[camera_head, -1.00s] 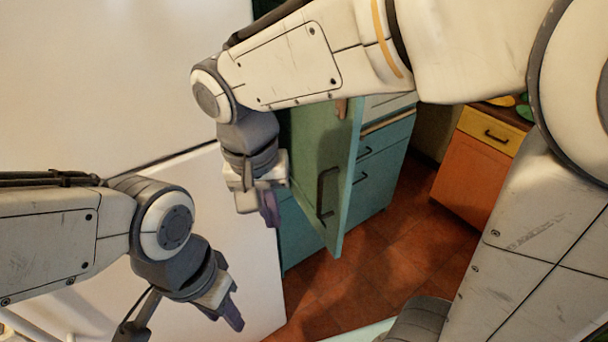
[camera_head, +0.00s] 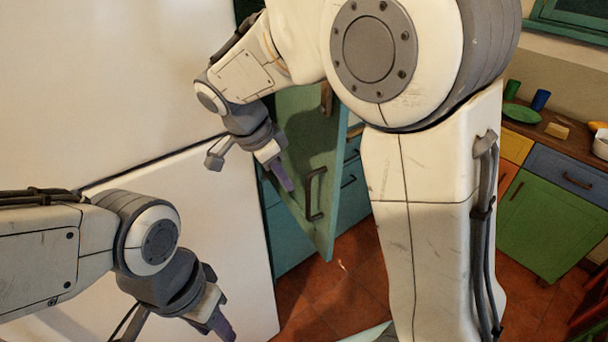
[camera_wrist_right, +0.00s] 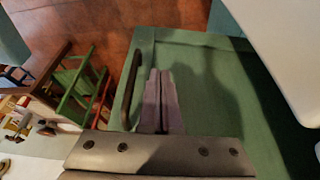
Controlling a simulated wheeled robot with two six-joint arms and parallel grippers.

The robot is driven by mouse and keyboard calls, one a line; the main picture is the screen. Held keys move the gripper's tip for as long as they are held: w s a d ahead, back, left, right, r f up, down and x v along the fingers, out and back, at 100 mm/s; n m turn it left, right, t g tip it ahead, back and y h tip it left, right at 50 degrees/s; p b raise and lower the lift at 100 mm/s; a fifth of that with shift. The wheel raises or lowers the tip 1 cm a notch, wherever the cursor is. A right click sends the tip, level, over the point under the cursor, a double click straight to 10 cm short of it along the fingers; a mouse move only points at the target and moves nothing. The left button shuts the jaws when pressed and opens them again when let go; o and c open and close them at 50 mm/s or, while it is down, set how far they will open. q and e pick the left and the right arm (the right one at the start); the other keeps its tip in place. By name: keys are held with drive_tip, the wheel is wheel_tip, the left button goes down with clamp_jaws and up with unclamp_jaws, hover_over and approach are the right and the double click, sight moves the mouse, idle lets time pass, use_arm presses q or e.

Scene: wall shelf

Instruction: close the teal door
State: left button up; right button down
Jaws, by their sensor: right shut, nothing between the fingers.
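The teal door (camera_head: 328,190) stands open in the middle of the head view, jutting out from a teal cabinet (camera_head: 292,238). It has a dark bar handle (camera_head: 312,195). My right gripper (camera_head: 287,184) is in front of the door's face, left of the handle. In the right wrist view its two fingers (camera_wrist_right: 160,98) are together and empty, pointing at the door panel (camera_wrist_right: 215,85) beside the handle (camera_wrist_right: 130,88). I cannot tell whether they touch the panel. My left gripper (camera_head: 226,332) hangs low at the left, away from the door; its jaw gap is unclear.
A large white panel (camera_head: 215,240) stands left of the cabinet. A small chair with green slats (camera_wrist_right: 75,90) shows in the wrist view. Red tiled floor (camera_head: 335,290) is open below the door.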

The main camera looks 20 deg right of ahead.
sight(314, 192)
drive_tip(key=d, duration=0.1)
drive_tip(key=d+f+p, duration=0.1)
drive_tip(key=d, duration=0.2)
drive_tip(key=shift+w+d+f+p, duration=0.25)
drive_tip(key=shift+w+d+p, duration=0.05)
drive_tip(key=shift+w+p, duration=0.1)
drive_tip(key=shift+d, duration=0.1)
